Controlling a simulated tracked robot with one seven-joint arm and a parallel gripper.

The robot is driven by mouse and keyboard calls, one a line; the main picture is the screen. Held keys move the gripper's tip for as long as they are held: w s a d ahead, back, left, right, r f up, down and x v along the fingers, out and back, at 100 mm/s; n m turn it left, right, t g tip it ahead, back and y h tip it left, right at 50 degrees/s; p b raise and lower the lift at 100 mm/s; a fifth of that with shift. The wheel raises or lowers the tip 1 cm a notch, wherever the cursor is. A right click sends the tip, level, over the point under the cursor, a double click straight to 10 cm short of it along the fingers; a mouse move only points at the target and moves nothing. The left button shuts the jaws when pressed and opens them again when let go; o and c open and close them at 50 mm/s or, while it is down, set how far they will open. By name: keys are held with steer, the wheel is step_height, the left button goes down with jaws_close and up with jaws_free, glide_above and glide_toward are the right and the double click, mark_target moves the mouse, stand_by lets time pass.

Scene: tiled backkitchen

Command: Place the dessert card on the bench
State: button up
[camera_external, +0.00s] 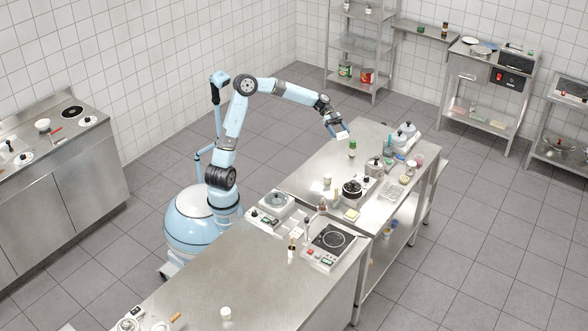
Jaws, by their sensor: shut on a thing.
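My gripper (340,131) is at the end of my outstretched arm, near the far left edge of the steel bench (313,180). It is shut on a small white flat thing, which I take as the dessert card (343,136). The card appears held above the bench level, by its far left corner. Its print is too small to read, and the fingers partly hide it.
Scales (406,134) stand at the far end. The bench's left strip looks mostly clear.

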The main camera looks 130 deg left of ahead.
steer(key=w+d+r, duration=0.3)
steer(key=d+r, duration=0.2)
steer(key=d, duration=0.2)
steer(key=w+d+r, duration=0.4)
steer(key=d+r, duration=0.2)
steer(key=w+d+r+n+y, duration=0.1)
steer(key=w+d, duration=0.2)
steer(key=d, duration=0.5)
steer(key=w+d+r, duration=0.1)
steer(key=w+d, duration=0.2)
steer(key=d, duration=0.5)
steer(key=w+d+f+n+y, duration=0.1)
steer(key=w+d+f, duration=0.15)
steer(key=d, duration=0.45)
steer(key=w+d+f+y, duration=0.1)
steer(key=w+d+f, duration=0.15)
steer(key=d, duration=0.35)
steer(key=d+f+n+y, duration=0.1)
steer(key=d+f, duration=0.3)
steer(key=f, duration=0.3)
steer(key=w+d+f+n+t+y, duration=0.1)
steer(key=d+f+n, duration=0.1)
steer(key=d+f, duration=0.2)
step_height(320, 180, down, 3)
steer(key=shift+w+f+y, duration=0.15)
steer(key=shift+w+y, duration=0.15)
